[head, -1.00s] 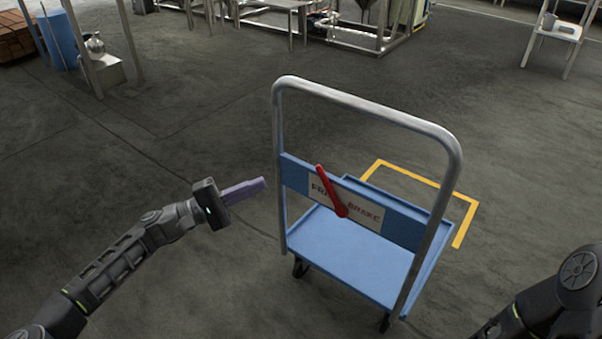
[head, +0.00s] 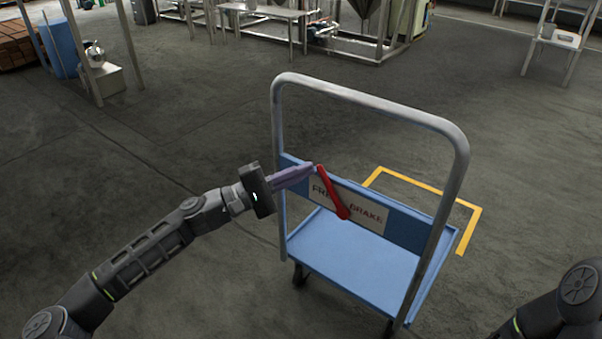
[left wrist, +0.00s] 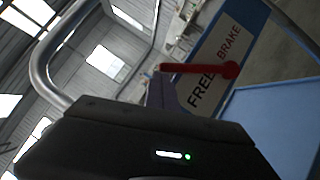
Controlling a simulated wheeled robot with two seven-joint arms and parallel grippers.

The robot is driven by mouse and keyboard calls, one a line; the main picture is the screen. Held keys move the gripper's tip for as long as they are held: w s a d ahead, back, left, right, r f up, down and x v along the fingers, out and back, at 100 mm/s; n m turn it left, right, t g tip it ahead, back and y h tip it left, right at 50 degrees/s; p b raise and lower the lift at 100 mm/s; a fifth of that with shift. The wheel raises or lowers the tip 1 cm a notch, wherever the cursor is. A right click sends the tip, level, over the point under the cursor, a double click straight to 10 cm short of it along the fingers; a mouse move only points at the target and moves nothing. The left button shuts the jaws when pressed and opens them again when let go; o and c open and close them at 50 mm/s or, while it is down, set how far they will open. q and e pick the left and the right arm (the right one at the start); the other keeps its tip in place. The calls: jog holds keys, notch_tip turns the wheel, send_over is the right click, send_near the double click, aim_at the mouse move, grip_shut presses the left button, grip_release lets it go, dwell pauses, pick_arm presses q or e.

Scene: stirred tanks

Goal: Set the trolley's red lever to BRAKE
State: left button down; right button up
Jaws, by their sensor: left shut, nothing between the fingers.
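The trolley's red lever (head: 333,192) is mounted on a label plate (head: 368,215) reading FREE on the left and BRAKE on the right. Its free end points up and to the left, on the FREE side. My left gripper (head: 314,167) is shut and empty, its fingertips at or very near the lever's free end; I cannot tell whether they touch. The left wrist view shows the lever (left wrist: 200,69) just beyond the fingers, and the label (left wrist: 215,68) behind it. Of my right arm only a part shows at the lower right; its gripper is not in view.
The blue trolley (head: 350,262) has a tall grey handle frame (head: 370,101) around the label panel. A yellow floor marking (head: 473,228) lies behind it. Open floor surrounds the trolley. Metal stands and equipment are far back.

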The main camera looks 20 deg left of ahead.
jog(key=shift+r, duration=0.1)
